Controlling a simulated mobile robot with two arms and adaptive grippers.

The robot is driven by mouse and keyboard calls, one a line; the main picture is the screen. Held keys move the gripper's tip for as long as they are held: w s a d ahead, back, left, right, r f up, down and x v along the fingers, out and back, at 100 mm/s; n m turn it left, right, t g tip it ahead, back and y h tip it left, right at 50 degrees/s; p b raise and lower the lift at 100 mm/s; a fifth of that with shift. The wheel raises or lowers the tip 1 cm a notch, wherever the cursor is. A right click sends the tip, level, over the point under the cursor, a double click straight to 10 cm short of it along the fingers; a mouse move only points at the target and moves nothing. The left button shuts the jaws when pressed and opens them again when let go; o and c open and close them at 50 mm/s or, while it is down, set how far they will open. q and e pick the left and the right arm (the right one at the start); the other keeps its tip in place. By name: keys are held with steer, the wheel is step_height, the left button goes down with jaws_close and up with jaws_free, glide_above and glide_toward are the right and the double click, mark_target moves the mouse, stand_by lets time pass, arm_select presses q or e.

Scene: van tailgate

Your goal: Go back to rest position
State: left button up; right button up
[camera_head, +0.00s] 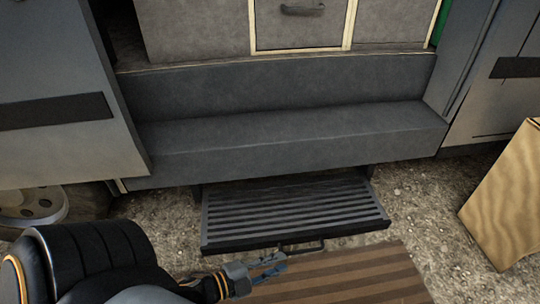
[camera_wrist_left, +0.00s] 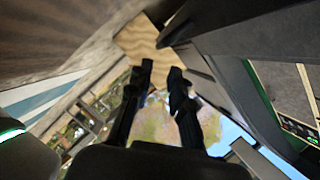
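My left gripper (camera_head: 268,268) shows at the bottom centre of the head view, at the end of my dark arm from the lower left. It is just in front of the bar handle (camera_head: 301,247) of the slatted step in the picture; no contact is clear. In the left wrist view my left gripper (camera_wrist_left: 161,68) has two dark fingers with a gap between them. Nothing is held between them. My right gripper is not in view.
The slatted step (camera_head: 290,210) sticks out below the grey van sill (camera_head: 300,130). A brown striped mat (camera_head: 345,278) lies before it. A wooden box (camera_head: 510,200) stands at the right. Gravel ground (camera_head: 425,215) is clear between the step and the box.

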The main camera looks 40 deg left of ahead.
arm_select(q)
steer(key=shift+v, duration=1.05)
